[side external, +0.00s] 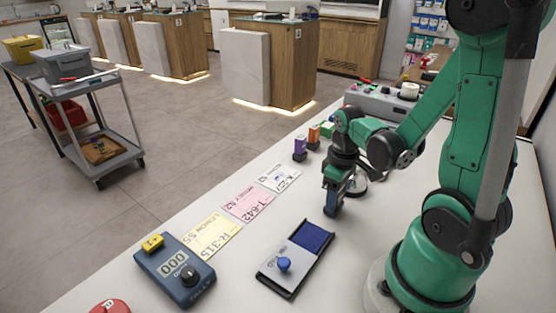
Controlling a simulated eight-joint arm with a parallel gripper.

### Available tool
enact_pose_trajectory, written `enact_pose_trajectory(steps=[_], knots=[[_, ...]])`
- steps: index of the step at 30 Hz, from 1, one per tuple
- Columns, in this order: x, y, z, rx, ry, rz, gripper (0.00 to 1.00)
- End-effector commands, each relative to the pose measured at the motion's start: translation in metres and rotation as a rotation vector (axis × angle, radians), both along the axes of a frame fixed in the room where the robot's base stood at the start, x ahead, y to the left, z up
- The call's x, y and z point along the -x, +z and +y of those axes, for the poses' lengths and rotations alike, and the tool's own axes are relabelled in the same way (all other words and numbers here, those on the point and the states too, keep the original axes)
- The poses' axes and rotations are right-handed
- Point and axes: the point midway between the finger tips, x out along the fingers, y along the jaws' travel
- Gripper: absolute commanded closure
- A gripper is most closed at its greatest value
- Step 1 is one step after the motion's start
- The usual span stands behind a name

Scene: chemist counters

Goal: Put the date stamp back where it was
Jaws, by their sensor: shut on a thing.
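My gripper (338,180) points down over the counter, to the right of the paper cards. It is shut on a small dark blue block (332,208), which looks like a stamp; its markings are too small to read. The block's lower end is at or just above the counter; I cannot tell whether it touches. Upright purple (300,149), orange (314,137) and green (327,130) blocks stand in a row beyond the cards. A tray with a blue pad (312,236) and a blue-knobbed grey lid (285,266) lies in front of my gripper.
White (279,178), pink (248,202) and yellow (213,236) cards lie along the left edge. A blue dial device (174,269) and a red object (110,307) are near the front. A grey machine (384,103) stands behind; a round object (359,186) is close beside my gripper.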

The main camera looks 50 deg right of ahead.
Motion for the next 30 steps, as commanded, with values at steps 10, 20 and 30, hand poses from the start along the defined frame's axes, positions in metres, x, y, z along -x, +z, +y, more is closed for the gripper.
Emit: enact_pose_trajectory(steps=[10,20,30], knots=[[0.000,0.000,0.000,0.000,0.000,0.000,0.21],[0.000,0.011,0.000,0.000,0.000,0.000,0.21],[0.000,0.052,0.000,0.000,0.000,0.000,0.21]])
